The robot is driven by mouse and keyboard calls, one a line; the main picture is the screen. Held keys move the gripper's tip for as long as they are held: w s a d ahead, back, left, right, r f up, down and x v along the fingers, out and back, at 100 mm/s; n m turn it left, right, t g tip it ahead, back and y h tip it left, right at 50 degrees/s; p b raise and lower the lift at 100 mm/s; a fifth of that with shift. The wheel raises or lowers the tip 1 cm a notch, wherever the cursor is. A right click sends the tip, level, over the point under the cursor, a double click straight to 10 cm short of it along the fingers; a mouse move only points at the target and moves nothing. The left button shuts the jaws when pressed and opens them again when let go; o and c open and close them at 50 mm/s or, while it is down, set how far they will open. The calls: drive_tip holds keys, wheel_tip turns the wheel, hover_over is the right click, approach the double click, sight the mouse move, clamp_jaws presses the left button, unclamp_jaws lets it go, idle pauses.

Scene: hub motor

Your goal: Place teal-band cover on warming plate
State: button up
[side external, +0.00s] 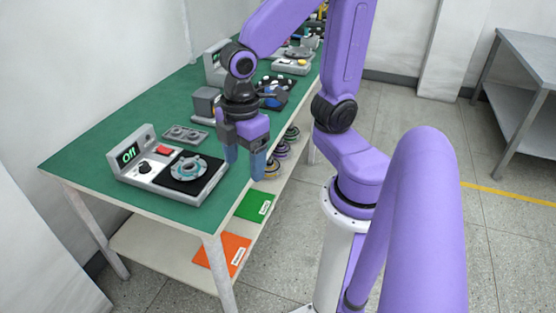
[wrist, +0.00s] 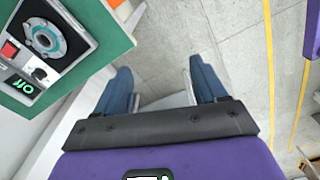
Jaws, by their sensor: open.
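The warming plate (side external: 188,172) is a black square on a grey unit with a display reading "Off", at the near end of the green table. A round grey cover with a teal band (side external: 189,168) lies on the black plate. In the wrist view the cover (wrist: 45,39) sits on the plate (wrist: 64,47) at the upper left. My gripper (side external: 244,165) is open and empty, to the right of the plate near the table's edge. In the wrist view its blue fingers (wrist: 163,85) are apart with only floor and a table leg between and beyond them.
The unit has a red button (side external: 164,150) and a black knob (side external: 145,167). A grey tray (side external: 185,134) lies behind it. Several round parts (side external: 273,168) stand on the lower shelf, with green (side external: 254,205) and orange (side external: 222,255) mats. More devices stand farther along the table.

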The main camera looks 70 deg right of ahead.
drive_tip(key=s+d+m, duration=0.1)
drive_tip(key=s, duration=0.5)
drive_tip(key=shift+s+d+r, duration=0.15)
drive_tip(key=shift+s+r, duration=0.05)
drive_tip(key=shift+s, duration=0.2)
idle(1.7)
